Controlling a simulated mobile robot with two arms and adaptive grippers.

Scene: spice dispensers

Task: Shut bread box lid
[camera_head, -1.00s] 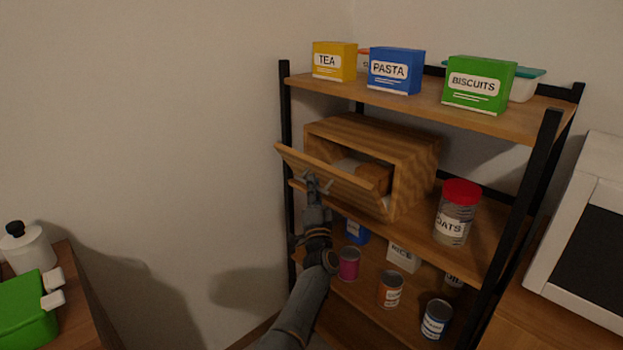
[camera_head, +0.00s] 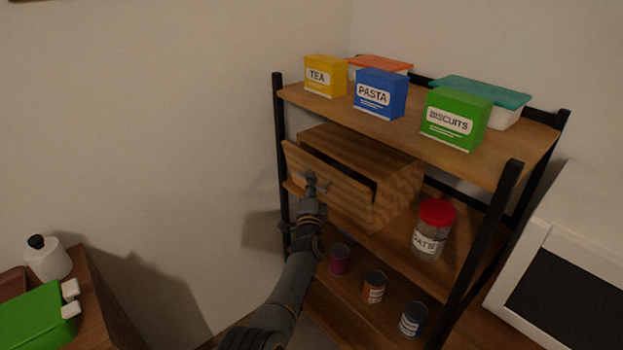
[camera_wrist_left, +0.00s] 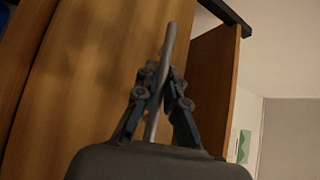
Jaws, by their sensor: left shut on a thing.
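The wooden bread box (camera_head: 397,185) sits on the middle shelf of a rack. Its front lid (camera_head: 341,193) is tilted up and mostly closed, with a dark gap along its top edge. My left gripper (camera_head: 312,185) is at the lid's front face, shut on the lid handle. The left wrist view shows the fingers (camera_wrist_left: 160,85) closed around a thin grey bar, the handle (camera_wrist_left: 168,45), in front of the wooden lid (camera_wrist_left: 85,75). The inside of the box is almost wholly hidden. My right gripper is not in view.
An oats jar (camera_head: 433,230) with a red lid stands right of the box. Tea (camera_head: 325,76), pasta (camera_head: 381,94) and biscuits (camera_head: 456,119) boxes stand on the top shelf. Several cans (camera_head: 373,287) stand below. A black rack post (camera_head: 281,150) rises close left of the lid.

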